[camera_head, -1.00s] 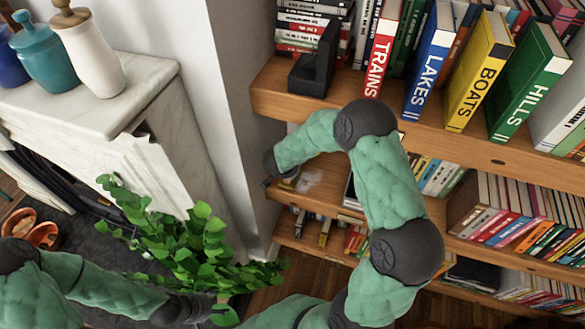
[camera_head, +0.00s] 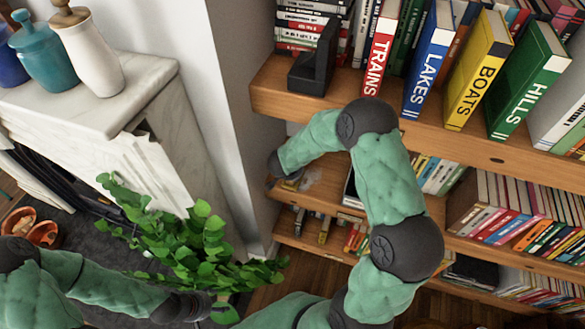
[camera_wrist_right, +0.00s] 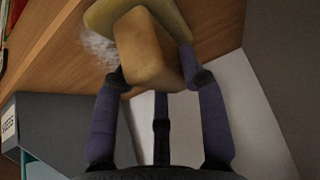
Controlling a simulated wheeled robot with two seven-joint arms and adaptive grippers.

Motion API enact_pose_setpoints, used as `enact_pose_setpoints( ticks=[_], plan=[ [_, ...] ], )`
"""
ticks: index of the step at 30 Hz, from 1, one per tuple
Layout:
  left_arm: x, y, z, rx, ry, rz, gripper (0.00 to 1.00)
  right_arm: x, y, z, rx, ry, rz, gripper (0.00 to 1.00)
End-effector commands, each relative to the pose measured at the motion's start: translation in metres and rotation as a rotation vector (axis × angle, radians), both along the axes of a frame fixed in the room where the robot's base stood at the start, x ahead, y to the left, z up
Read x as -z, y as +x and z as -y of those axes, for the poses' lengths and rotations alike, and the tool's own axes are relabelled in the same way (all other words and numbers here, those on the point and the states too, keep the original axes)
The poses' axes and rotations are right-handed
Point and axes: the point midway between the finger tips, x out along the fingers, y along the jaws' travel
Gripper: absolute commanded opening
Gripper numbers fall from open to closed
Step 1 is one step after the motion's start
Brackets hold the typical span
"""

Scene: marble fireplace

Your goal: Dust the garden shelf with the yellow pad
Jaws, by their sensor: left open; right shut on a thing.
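My right arm reaches into the shelf below the one with the large titled books. In the right wrist view my right gripper (camera_wrist_right: 158,82) is shut on the yellow pad (camera_wrist_right: 148,50), which lies against a wooden shelf board (camera_wrist_right: 60,52). Pale grey dust (camera_wrist_right: 98,47) shows beside the pad. In the head view the dust (camera_head: 312,178) lies on the shelf (camera_head: 325,201) just right of the right gripper (camera_head: 288,182). No label names this shelf as the garden one. My left gripper (camera_head: 222,307) is open and empty, low beside the plant.
A leafy plant (camera_head: 185,245) stands before the marble fireplace (camera_head: 130,85), which bears several vases. A black bookend (camera_head: 317,62) and books fill the shelf above. A grey box-like object (camera_wrist_right: 60,130) is near the pad in the wrist view.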

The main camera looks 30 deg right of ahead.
Motion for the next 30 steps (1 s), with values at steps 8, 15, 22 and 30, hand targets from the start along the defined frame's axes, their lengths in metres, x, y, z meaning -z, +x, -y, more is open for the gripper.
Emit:
enact_pose_setpoints(
  ticks=[8,15,22,30],
  plan=[
    [-0.009,0.0,0.0,0.0,0.0,0.0,0.66,-0.002,-0.016,0.014,0.002,0.001,0.001,0.03],
    [-0.01,0.0,0.0,0.0,0.0,0.0,0.66,-0.002,-0.02,0.018,0.001,0.0,0.0,0.03],
    [-0.014,0.0,0.0,0.0,0.0,0.0,0.66,-0.001,-0.033,0.029,0.002,0.0,0.0,0.03],
    [-0.016,0.0,0.0,0.0,0.0,0.0,0.66,0.001,-0.046,0.04,0.002,0.001,0.001,0.03]
  ],
)
